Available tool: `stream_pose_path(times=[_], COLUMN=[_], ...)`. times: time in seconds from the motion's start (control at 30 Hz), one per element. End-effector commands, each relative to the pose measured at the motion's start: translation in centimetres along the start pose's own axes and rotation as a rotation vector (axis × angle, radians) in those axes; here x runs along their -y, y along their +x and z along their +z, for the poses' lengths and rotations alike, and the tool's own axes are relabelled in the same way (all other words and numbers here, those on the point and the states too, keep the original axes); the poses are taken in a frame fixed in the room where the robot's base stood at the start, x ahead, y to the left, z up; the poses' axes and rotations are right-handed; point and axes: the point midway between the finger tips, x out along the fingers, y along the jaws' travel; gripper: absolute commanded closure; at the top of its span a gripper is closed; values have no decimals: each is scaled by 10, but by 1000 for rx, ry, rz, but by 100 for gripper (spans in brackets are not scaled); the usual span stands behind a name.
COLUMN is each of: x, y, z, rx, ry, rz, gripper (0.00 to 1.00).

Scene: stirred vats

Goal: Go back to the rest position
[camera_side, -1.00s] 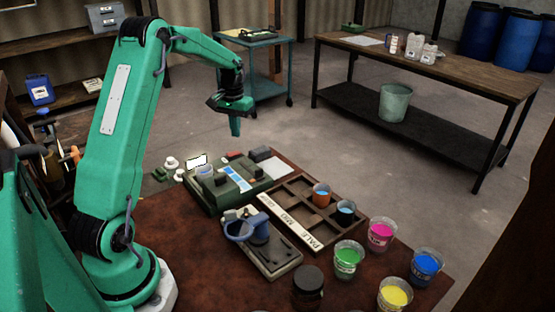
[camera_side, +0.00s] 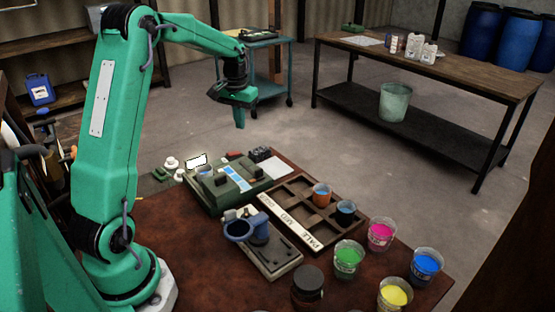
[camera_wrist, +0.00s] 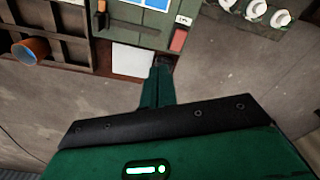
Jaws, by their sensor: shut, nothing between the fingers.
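My gripper (camera_side: 239,118) is green with a dark wrist. In the side view it hangs in the air above the far edge of the brown table (camera_side: 170,235), fingers pointing down and shut with nothing between them. The closed fingers also show in the wrist view (camera_wrist: 158,88), in front of a white sheet and the table's edge. My gripper is apart from everything on the table.
A green machine (camera_side: 228,185) and a compartment tray (camera_side: 295,203) with two cups stand below. A stand with a blue ring (camera_side: 238,230), a dark jar (camera_side: 308,285) and several paint cups (camera_side: 347,258) are nearer. The air around my gripper is clear.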

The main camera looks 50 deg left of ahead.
Motion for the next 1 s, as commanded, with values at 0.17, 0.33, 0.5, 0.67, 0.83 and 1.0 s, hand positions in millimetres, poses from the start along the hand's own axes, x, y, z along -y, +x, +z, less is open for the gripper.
stream_pose_path(times=[0.17,0.33,0.5,0.67,0.83,1.0], x=[-30,-56,-77,-94,-108,-119], y=[-34,-61,-83,-99,-111,-118], z=[25,53,85,117,152,187], rx=[-52,-100,-147,-193,-240,-286], ry=[55,106,157,204,252,301], rz=[2,6,14,24,38,54], gripper=[100,100,100,100,100,100])
